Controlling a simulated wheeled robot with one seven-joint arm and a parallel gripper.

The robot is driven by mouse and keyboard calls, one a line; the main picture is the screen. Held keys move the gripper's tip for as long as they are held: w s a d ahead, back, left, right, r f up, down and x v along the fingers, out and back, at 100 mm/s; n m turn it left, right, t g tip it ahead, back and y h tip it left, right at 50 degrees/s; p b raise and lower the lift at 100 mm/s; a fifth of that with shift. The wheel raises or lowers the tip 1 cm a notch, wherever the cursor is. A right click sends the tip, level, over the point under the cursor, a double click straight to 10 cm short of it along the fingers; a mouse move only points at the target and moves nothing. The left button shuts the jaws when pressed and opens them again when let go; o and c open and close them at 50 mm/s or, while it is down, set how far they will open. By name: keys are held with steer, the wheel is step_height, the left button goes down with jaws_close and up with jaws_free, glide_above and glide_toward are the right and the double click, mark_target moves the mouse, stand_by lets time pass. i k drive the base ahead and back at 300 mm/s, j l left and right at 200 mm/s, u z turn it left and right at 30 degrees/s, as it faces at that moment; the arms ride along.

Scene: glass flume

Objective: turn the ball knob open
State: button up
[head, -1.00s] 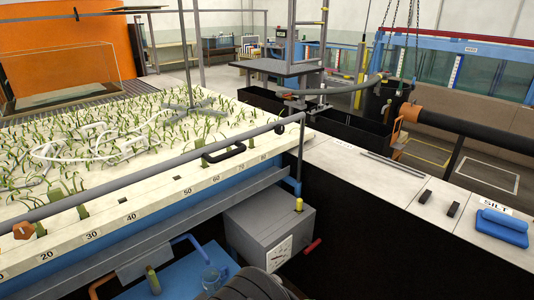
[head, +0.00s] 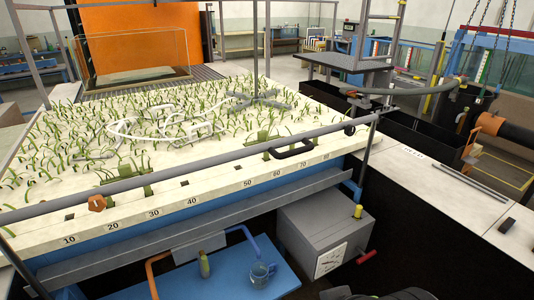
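A small dark ball-shaped knob (head: 349,130) sits at the right part of the grey rail along the front of the planted bed. An orange faceted knob (head: 97,203) is on the same rail at the left. I cannot tell for sure which one is the task's ball knob, nor whether either is turned open. My gripper is not in view; only a dark rounded part, likely of my arm, shows at the bottom edge.
The bed's edge carries a number scale (head: 195,202). Below stand a grey box (head: 318,225) with a dial, a yellow-green top piece and a red handle (head: 367,257), and a blue surface (head: 215,280) with a glass mug (head: 262,273). A pale counter (head: 440,185) lies right.

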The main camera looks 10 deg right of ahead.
mark_target(349, 130)
steer(key=i+l+u, duration=0.3)
steer(key=u, duration=0.15)
steer(key=i+l+u, duration=0.2)
steer(key=l+u, duration=0.3)
